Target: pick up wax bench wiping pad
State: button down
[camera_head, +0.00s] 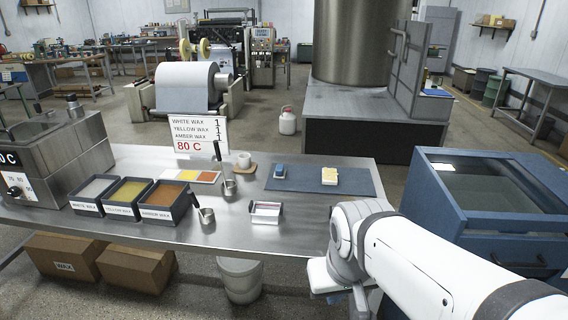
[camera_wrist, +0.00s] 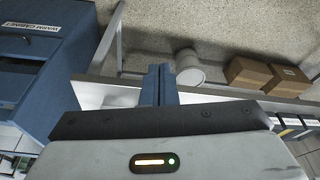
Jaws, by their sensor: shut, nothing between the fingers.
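A pale cream-yellow pad (camera_head: 329,176) lies on the right part of a dark blue-grey mat (camera_head: 304,184) on the steel bench. A smaller blue block (camera_head: 280,171) lies on the same mat to its left; I cannot tell for certain which of them is the wiping pad. My gripper is at the bench's front right, nearer to me than the mat; its fingers are hidden behind my arm in the head view. In the wrist view my gripper (camera_wrist: 160,72) has its fingers together, with nothing between them. Neither mat item shows in the wrist view.
Wax trays (camera_head: 140,213), metal cups and a small holder (camera_head: 265,212) stand on the bench left of my arm. A blue cabinet (camera_head: 480,215) stands close on the right. A sign (camera_head: 199,134) stands at the bench's back. Cardboard boxes (camera_head: 135,266) and a bucket (camera_head: 240,280) are below.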

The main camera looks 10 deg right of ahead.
aim_at(279, 173)
jog(key=k, duration=0.6)
jog(key=u, duration=0.6)
jog(key=i, duration=2.05)
jog(key=z, duration=0.6)
